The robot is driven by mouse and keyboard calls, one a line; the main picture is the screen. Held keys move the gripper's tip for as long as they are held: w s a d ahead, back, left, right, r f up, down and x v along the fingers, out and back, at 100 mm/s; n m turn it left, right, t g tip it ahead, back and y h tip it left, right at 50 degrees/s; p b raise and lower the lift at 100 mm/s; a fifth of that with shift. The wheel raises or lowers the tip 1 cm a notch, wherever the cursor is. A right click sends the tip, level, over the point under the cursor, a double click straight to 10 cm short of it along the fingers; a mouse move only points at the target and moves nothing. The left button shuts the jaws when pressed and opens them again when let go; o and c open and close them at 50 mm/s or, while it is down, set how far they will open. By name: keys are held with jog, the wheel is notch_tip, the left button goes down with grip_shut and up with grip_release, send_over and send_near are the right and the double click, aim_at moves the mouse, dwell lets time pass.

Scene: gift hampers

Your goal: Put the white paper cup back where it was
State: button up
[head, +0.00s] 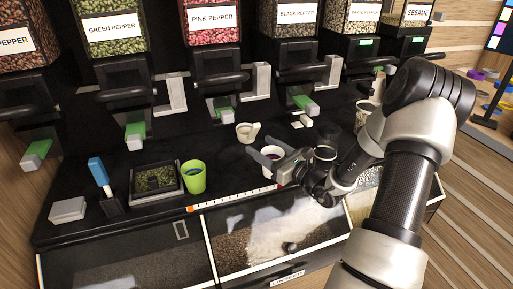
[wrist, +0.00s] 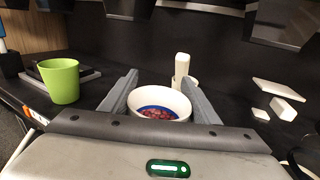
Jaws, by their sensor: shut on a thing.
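The white paper cup (head: 269,169) is at the middle of the black counter in the head view, partly hidden by my gripper (head: 266,157). In the wrist view the cup (wrist: 160,101) sits upright between my two grey fingers (wrist: 160,96), which close on its sides. Its inside looks blue, with reddish grains in it. I cannot tell whether its base touches the counter.
A green cup (head: 194,178) stands left of the gripper, beside a dark tray of green grains (head: 157,181). A small white vessel (head: 247,134) stands behind. Bins of grains line the front (head: 250,240); dispensers overhang the back.

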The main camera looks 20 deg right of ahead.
jog(key=x, duration=0.3)
jog(key=shift+s, duration=0.1)
jog(key=shift+w+a+f, duration=0.15)
jog(key=shift+w, duration=0.15)
jog(key=shift+f+b, duration=0.35)
jog(key=shift+f, duration=0.25)
jog(key=shift+f, duration=0.1)
jog(key=o, duration=1.1)
jog(key=shift+o, duration=0.2)
